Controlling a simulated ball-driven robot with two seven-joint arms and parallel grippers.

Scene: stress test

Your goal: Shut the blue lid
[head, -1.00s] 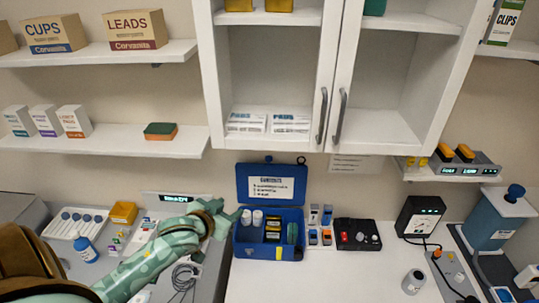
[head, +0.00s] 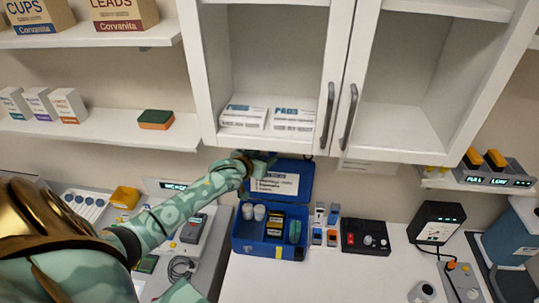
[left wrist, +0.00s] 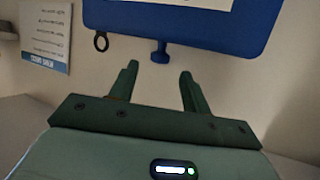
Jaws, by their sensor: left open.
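The blue lid (head: 307,179) stands open and upright at the back of the blue box (head: 252,248), with a white label on its inner face. In the left wrist view the lid (left wrist: 190,42) appears with its small blue knob (left wrist: 160,53) at its edge. My left gripper (head: 266,161) is at the top left of the lid in the head view, hiding that corner. In the left wrist view the left gripper (left wrist: 159,72) is open, with the knob between or just beyond its fingertips; contact cannot be told. My right gripper is not in view.
The box holds two white bottles (head: 253,212), black-and-yellow packs (head: 274,226) and a green item (head: 295,231). A black device (head: 365,238) stands to its right. The open cabinet (head: 262,70) hangs just above the lid. The white counter in front of the box is clear.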

